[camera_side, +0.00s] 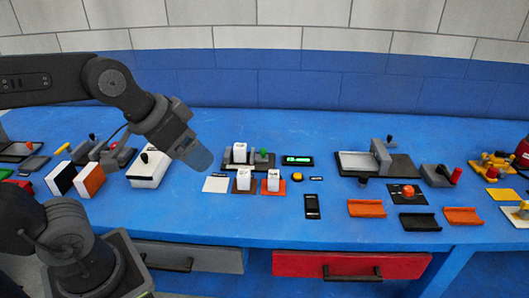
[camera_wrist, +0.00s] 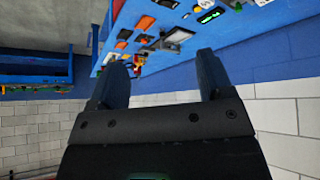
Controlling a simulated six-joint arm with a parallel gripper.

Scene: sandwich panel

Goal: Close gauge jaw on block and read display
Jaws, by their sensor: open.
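The gauge (camera_side: 248,166) stands near the middle of the bench, with a dark base and a grey sliding jaw bearing a green knob (camera_side: 264,153). A white block (camera_side: 239,153) stands on it, left of the jaw; a small gap seems to show between them. The display (camera_side: 298,160) lies right of the gauge, lit green with digits too small to read; a green-lit screen also shows in the wrist view (camera_wrist: 209,15). My gripper (camera_side: 199,158) is open and empty, in the air left of the gauge. Its spread fingers show in the wrist view (camera_wrist: 160,83).
Two more white blocks stand on a brown pad (camera_side: 243,189) and an orange pad (camera_side: 272,192) in front of the gauge. A white pad (camera_side: 215,184) is bare. A white box (camera_side: 149,168) stands left, and a grey fixture (camera_side: 378,162) right. The front middle bench is mostly clear.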

